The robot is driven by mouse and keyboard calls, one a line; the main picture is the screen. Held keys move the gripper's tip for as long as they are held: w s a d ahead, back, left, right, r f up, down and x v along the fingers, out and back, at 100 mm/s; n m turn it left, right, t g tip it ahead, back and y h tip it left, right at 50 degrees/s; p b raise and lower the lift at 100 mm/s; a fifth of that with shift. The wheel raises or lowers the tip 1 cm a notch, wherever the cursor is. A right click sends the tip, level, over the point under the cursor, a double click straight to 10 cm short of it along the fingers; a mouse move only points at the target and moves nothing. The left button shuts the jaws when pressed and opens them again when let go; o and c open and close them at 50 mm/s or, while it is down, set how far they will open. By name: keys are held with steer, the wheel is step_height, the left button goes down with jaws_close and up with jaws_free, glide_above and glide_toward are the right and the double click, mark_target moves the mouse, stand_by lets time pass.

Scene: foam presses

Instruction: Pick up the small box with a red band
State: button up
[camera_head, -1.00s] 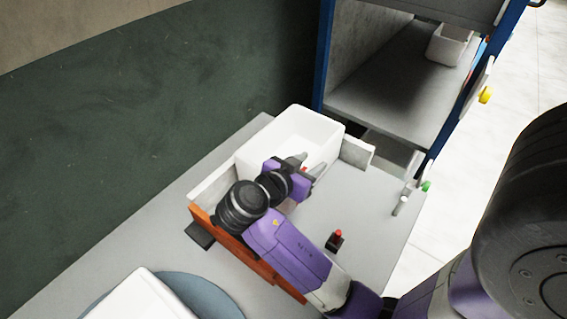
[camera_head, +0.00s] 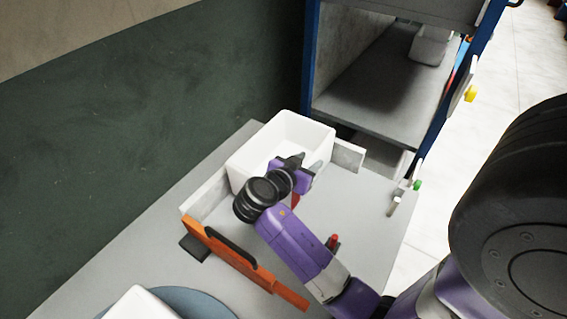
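My gripper (camera_head: 307,163) is over the right front side of a white open bin (camera_head: 243,165), seen from above and behind. Its two fingertips are apart with nothing clear between them. A small red patch (camera_head: 296,201) shows just below the purple gripper body, beside the bin. It may be the red band of the small box; the rest is hidden by my gripper and arm. A small dark object with a red top (camera_head: 334,240) stands on the grey table to the right of my forearm and is partly covered by it.
The grey table (camera_head: 365,215) has free room right of my arm. Low grey walls (camera_head: 347,155) flank the bin. A blue-framed press (camera_head: 312,60) stands behind. A round blue-grey plate (camera_head: 200,304) is near.

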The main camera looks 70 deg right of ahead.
steer(key=shift+d+f, duration=0.1)
jaws_close()
stand_by(1.4)
